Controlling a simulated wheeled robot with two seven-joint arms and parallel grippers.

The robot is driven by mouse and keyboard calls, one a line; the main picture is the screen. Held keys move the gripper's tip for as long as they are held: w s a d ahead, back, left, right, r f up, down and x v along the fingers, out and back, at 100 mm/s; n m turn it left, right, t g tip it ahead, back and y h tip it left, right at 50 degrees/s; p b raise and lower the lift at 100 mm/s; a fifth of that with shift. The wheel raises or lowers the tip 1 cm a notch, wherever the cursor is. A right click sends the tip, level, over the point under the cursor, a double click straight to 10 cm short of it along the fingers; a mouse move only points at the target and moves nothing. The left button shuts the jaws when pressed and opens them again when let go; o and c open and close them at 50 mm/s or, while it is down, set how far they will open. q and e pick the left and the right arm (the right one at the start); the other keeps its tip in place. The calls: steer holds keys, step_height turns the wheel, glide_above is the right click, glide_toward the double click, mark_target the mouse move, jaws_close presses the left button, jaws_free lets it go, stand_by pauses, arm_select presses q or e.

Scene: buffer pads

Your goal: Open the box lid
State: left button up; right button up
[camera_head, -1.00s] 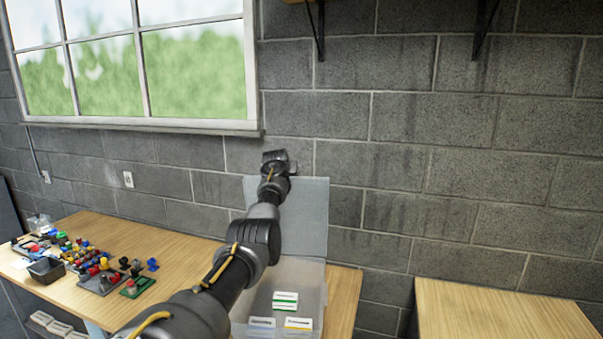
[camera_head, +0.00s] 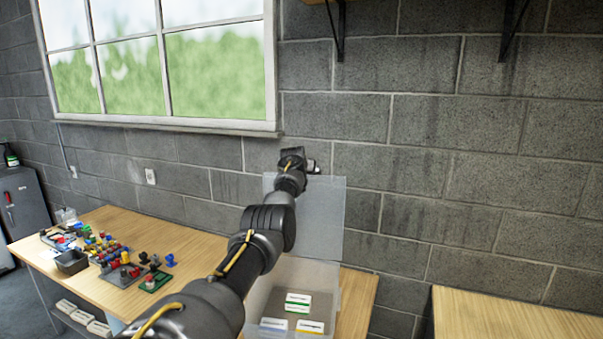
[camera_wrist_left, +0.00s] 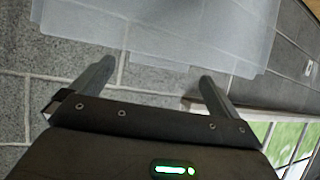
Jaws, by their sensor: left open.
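A translucent box (camera_head: 262,312) stands on the wooden table, with several white packs in it. Its clear lid (camera_head: 325,215) stands raised, roughly upright, at the back of the box in front of the wall. My left gripper (camera_head: 312,166) is at the lid's top edge in the head view. In the left wrist view my left gripper (camera_wrist_left: 155,85) is open, its two fingers apart, and the lid (camera_wrist_left: 180,30) lies just beyond the fingertips. I cannot tell whether they touch it. My left arm hides part of the lid and box. My right gripper is out of view.
The table (camera_head: 115,220) holds a dark bin (camera_head: 72,262) and several coloured parts at the left. A second wooden table (camera_head: 510,315) stands at the right. The block wall (camera_head: 440,150) is close behind the lid. A window (camera_head: 165,65) is above left.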

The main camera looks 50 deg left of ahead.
arm_select(q)
steer(key=shift+a, duration=0.1)
steer(key=b+v, duration=0.7)
steer(key=v, duration=0.4)
steer(key=shift+b, duration=0.35)
steer(key=shift+f, duration=0.1)
